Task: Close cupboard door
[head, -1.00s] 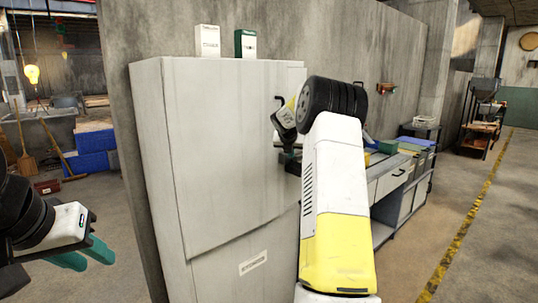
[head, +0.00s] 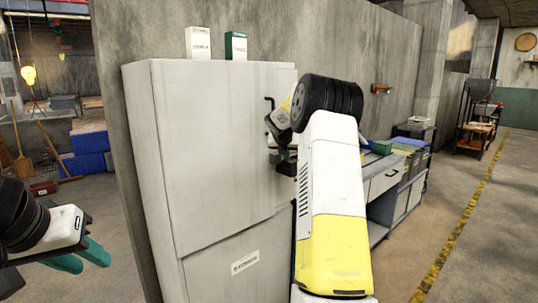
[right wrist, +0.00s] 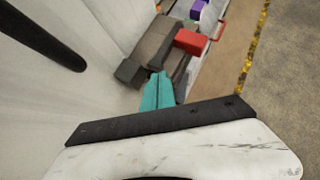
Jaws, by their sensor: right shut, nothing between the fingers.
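The tall grey-white cupboard (head: 138,150) stands against the concrete wall. Its upper door (head: 215,150) looks nearly or fully flush with the body; any small gap at the right edge is hidden by my arm. A black bar handle (head: 268,103) sits near the door's right edge and shows in the right wrist view (right wrist: 45,36). My right gripper (head: 284,166) is at the door's right side, below the handle, with its teal fingers (right wrist: 157,92) together and empty. Contact with the door cannot be told. My left gripper (head: 82,258) is low at the left, away from the cupboard, fingers apart and empty.
Two small boxes (head: 198,43) (head: 236,46) stand on top of the cupboard. A grey workbench (head: 385,183) with coloured bins is to its right, behind my right arm. The floor at the right (head: 430,230) is clear.

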